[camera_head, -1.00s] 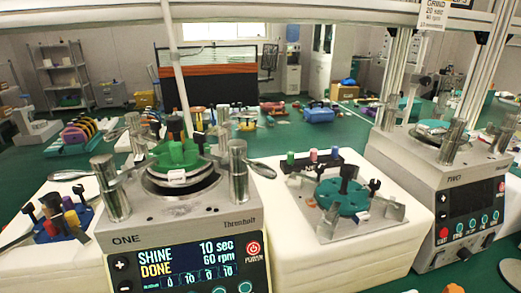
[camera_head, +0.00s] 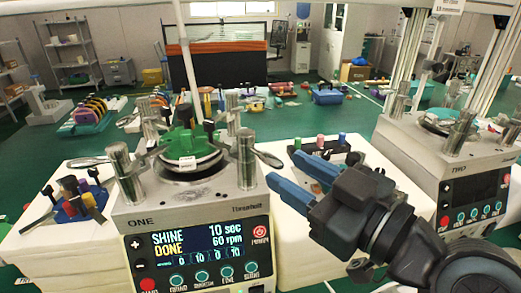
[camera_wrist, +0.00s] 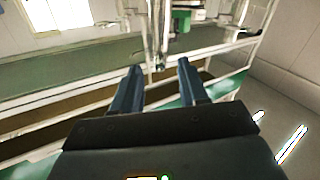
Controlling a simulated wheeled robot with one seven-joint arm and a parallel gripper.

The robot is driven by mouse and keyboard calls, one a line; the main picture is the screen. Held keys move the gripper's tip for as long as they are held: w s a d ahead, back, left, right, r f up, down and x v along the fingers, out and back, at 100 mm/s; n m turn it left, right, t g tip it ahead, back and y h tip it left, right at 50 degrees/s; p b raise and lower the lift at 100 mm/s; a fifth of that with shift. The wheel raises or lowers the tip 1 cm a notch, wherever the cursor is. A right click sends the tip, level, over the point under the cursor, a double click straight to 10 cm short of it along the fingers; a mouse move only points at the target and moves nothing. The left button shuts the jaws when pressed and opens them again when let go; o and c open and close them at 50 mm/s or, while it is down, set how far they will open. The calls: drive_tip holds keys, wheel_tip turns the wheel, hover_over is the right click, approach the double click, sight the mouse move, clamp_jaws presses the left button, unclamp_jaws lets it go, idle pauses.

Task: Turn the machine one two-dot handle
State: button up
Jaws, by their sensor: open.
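Machine ONE (camera_head: 195,208) stands left of centre in the head view, its screen reading SHINE DONE, 10 sec, 60 rpm. Metal posts stand around its round plate, which carries a green fixture (camera_head: 188,142). A lever handle (camera_head: 269,159) sticks out right of the front right post (camera_head: 245,160). Another lever handle (camera_head: 87,162) sticks out left of the front left post (camera_head: 125,174). Dot marks are too small to make out on either. My gripper (camera_head: 280,167) is open and empty, its blue fingers pointing left towards the right handle, apparently apart from it. The wrist view (camera_wrist: 159,66) shows no handle between the fingers.
Machine TWO (camera_head: 465,180) stands at the right. A white block (camera_head: 310,255) with a fixture rack (camera_head: 320,147) lies between the machines, partly behind my arm. A blue fixture with coloured knobs (camera_head: 78,200) is at the left. A white upright pole (camera_head: 187,60) rises behind machine ONE.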

sight(264, 156)
drive_tip(key=p+x, duration=0.1)
drive_tip(key=x, duration=0.6)
drive_tip(key=shift+w+a+p, duration=0.1)
drive_tip(key=shift+a+p, duration=0.05)
drive_tip(key=shift+p, duration=0.2)
drive_tip(key=shift+c, duration=0.3)
drive_tip(key=shift+f, duration=0.1)
clamp_jaws()
